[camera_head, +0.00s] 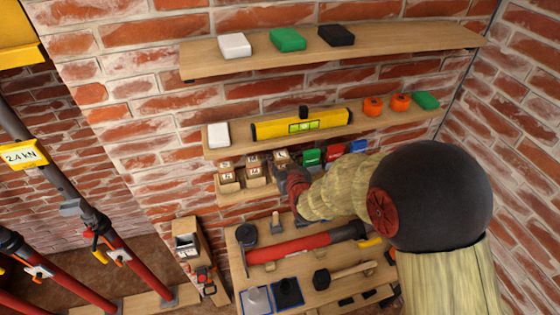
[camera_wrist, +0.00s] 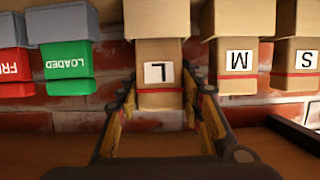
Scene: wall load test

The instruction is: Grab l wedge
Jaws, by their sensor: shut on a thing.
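The L wedge (camera_wrist: 160,98) is a tan block with a red stripe and a black L on a white label. The wrist view shows it upside down in the centre. My gripper (camera_wrist: 167,90) has one finger on each side of it and is shut on it. In the head view the L wedge (camera_head: 281,157) is at the right end of the row of wedges, with my gripper (camera_head: 287,174) just below and right of it. My gripper and arm hide part of its front. A plain tan block (camera_wrist: 158,18) adjoins the wedge in the wrist view.
The M wedge (camera_wrist: 237,62) and S wedge (camera_wrist: 300,58) stand close beside it. Green (camera_head: 311,157) and red (camera_head: 334,152) blocks lie on the other side. A shelf with a yellow level (camera_head: 300,125) is above; a tool board with a red tool (camera_head: 300,245) is below.

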